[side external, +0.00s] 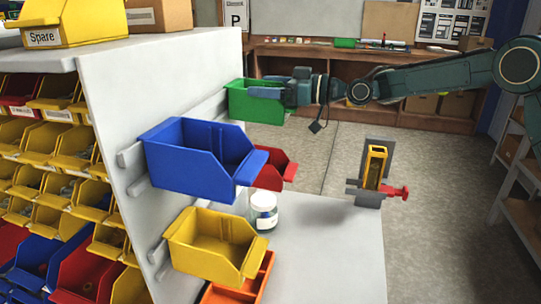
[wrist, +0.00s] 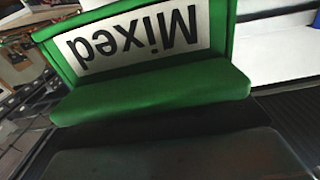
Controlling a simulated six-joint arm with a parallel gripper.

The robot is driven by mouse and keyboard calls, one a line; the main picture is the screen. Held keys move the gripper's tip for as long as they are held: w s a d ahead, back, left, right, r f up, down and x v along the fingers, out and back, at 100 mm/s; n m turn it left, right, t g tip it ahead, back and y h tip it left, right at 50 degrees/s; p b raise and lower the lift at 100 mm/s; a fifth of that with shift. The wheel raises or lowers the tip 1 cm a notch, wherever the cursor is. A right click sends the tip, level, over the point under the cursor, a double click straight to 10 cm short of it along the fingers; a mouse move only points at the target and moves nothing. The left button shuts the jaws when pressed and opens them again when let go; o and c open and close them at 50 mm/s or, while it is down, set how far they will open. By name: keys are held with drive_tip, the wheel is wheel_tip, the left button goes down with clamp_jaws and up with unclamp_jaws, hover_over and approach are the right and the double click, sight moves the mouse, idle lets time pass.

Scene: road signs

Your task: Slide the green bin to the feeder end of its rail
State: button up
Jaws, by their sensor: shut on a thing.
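The green bin (side external: 245,106) hangs upright on the upper rail (side external: 208,108) of the pale panel, at its far end in the side view. My gripper (side external: 270,89) is shut on the bin's front lip, coming from the right. In the wrist view the green bin (wrist: 150,96) fills the top middle, with an upside-down "Mixed" label (wrist: 130,38). The dark fingers of my gripper (wrist: 165,125) lie along the lip at the bottom. Which rail end is the feeder end cannot be told from the frames.
A blue bin (side external: 190,165) hangs nearer on a lower rail; a red bin (side external: 272,170) is partly hidden behind it. A yellow bin (side external: 208,252), an orange bin (side external: 240,292) and a jar (side external: 263,212) are below. A yellow device (side external: 376,165) with a red handle stands right.

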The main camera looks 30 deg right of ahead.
drive_tip(key=shift+w+d+f, duration=0.15)
drive_tip(key=shift+w+d, duration=0.15)
drive_tip(key=shift+d, duration=0.25)
drive_tip(key=o, duration=0.8)
drive_tip(key=shift+o, duration=0.2)
drive_tip(key=shift+s, duration=0.15)
drive_tip(key=v, duration=1.3)
drive_tip(key=shift+s+d, duration=0.25)
drive_tip(key=shift+a, duration=0.15)
